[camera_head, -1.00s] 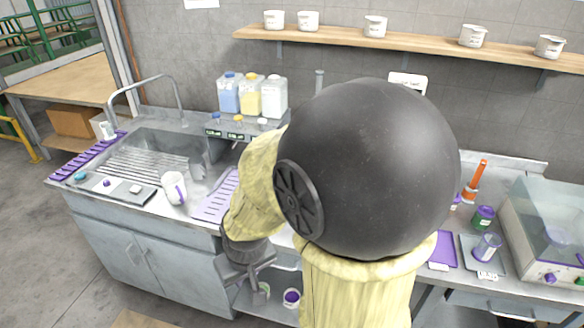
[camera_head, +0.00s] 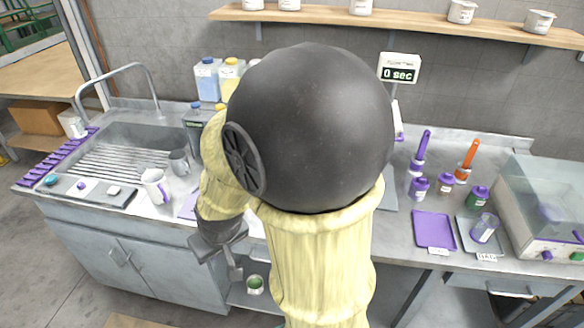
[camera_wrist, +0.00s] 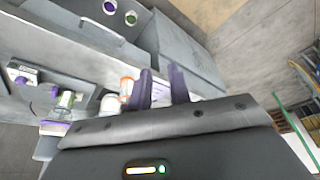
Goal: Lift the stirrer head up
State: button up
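My arm's large dark joint covers the middle of the counter in the head view, so I cannot make out a stirrer head for sure. A white display box (camera_head: 400,68) reading "0 sec" stands just right of that joint. A narrow white and purple part (camera_head: 398,120) shows below it, mostly hidden. My gripper (camera_head: 235,262) hangs low in front of the counter's front edge, pointing down. In the wrist view its two dark purple fingers (camera_wrist: 162,85) stand apart, with nothing seen held between them.
A sink (camera_head: 130,150) and a white jug (camera_head: 155,186) are at the left. A purple tray (camera_head: 434,230), purple-lidded jars (camera_head: 418,188) and a clear-topped box (camera_head: 550,190) are at the right. A green-filled cup (camera_head: 255,284) is on the lower shelf near my gripper.

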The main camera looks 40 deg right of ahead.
jog(key=w+d+f+n+t+h+b, duration=0.1)
jog(key=w+d+f+t+h+b, duration=0.2)
jog(key=w, duration=0.4)
jog(key=w+d+f+t+h+b, duration=0.1)
jog(key=w+d+f+t+b, duration=0.25)
jog(key=w, duration=0.45)
jog(key=s+d+n+g+h+b, duration=0.1)
jog(key=s+d+g+h+b, duration=0.2)
jog(key=d+h+b, duration=0.6)
jog(key=d+f+g+h, duration=0.1)
jog(key=d+h, duration=0.1)
jog(key=h, duration=0.4)
jog(key=shift+s, duration=0.15)
jog(key=p+x, duration=0.1)
jog(key=x, duration=1.6)
jog(key=shift+d, duration=0.25)
